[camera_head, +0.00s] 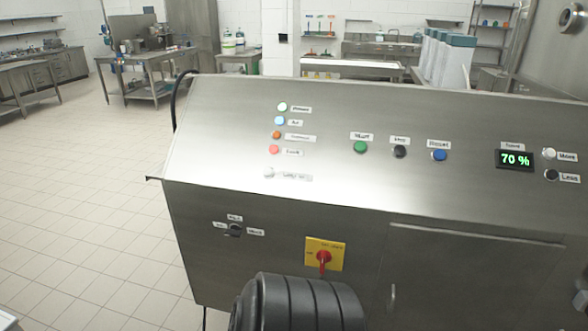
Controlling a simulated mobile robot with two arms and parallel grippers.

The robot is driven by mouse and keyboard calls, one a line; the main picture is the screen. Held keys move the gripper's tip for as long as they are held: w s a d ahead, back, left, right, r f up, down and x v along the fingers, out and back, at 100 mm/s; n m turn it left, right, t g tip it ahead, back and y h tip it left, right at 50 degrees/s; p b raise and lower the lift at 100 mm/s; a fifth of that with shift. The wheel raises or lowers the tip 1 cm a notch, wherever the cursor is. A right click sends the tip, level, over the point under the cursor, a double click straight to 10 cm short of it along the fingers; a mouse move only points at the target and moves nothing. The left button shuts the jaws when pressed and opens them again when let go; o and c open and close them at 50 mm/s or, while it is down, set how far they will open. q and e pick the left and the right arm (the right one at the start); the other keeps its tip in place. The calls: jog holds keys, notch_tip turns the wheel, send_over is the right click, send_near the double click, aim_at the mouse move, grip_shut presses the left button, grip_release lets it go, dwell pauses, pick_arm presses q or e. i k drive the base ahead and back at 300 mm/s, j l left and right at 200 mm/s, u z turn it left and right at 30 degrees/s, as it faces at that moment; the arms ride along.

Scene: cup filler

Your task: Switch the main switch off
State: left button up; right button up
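The main switch is a red rotary handle (323,259) on a yellow square plate (336,247), low on the front face of the steel control cabinet. Its handle looks roughly vertical; the small lettering on the plate cannot be read. A black ribbed part, which looks like one of my arm links, rises from the bottom edge just below the switch. Its top lies close under the yellow plate in the picture; I cannot tell whether they touch. No gripper fingers show in this view.
The sloped steel panel (220,140) carries lit lamps, a green button (360,147), a black button (399,151), a blue button (439,155) and a "70 %" display (514,160). A small black selector (235,230) sits left of the switch. Tiled floor (80,200) lies clear at left.

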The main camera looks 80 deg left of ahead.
aim_at(323, 256)
jog(key=u, duration=2.7)
